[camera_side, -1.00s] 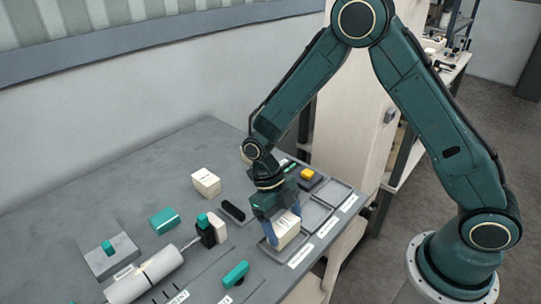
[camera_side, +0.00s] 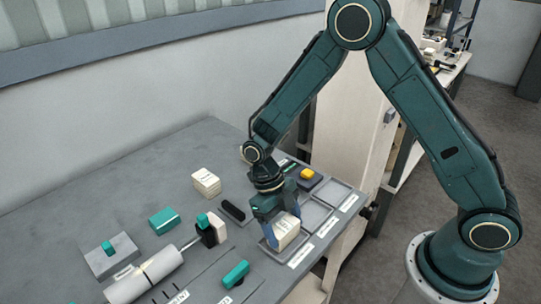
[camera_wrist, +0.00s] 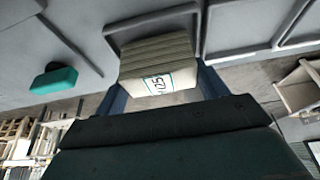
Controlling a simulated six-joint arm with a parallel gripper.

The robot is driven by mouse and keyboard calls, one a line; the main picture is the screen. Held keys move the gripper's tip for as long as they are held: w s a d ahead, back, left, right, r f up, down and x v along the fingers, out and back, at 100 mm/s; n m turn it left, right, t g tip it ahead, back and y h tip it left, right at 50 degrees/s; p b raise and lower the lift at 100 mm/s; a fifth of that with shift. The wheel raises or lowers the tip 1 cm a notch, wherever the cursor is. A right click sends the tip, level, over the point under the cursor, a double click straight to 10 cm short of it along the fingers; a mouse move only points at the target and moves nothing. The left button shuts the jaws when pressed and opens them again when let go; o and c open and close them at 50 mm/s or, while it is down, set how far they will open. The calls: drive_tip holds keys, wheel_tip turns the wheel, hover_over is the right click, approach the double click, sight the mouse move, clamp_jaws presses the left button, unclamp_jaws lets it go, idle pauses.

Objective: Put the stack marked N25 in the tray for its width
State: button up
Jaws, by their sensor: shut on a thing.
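My gripper (camera_side: 281,228) points down over the front-left tray (camera_side: 270,255), its blue fingers shut on a cream stack (camera_side: 289,229). In the wrist view the same stack (camera_wrist: 158,62) sits between the fingers, with a green-framed label that seems to read N25. The stack is within the tray's outline; I cannot tell whether its underside touches the tray floor. Two more trays run to the right, the middle tray (camera_side: 331,211) and the far tray (camera_side: 350,190); both look empty. The labels on the trays' front edge are too small to read.
Another cream stack (camera_side: 206,183) stands behind to the left. A black bar (camera_side: 233,211), a yellow button on a dark box (camera_side: 307,174), a teal block (camera_side: 164,221), a teal-handled piece (camera_side: 235,274) and a grey roll (camera_side: 145,277) lie around. The table's front edge is close to the trays.

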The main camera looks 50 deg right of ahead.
drive_tip(key=shift+f, duration=0.4)
idle(0.3)
drive_tip(key=o, duration=1.1)
drive_tip(key=shift+o, duration=0.4)
drive_tip(key=shift+r, duration=0.15)
drive_tip(key=shift+r, duration=3.85)
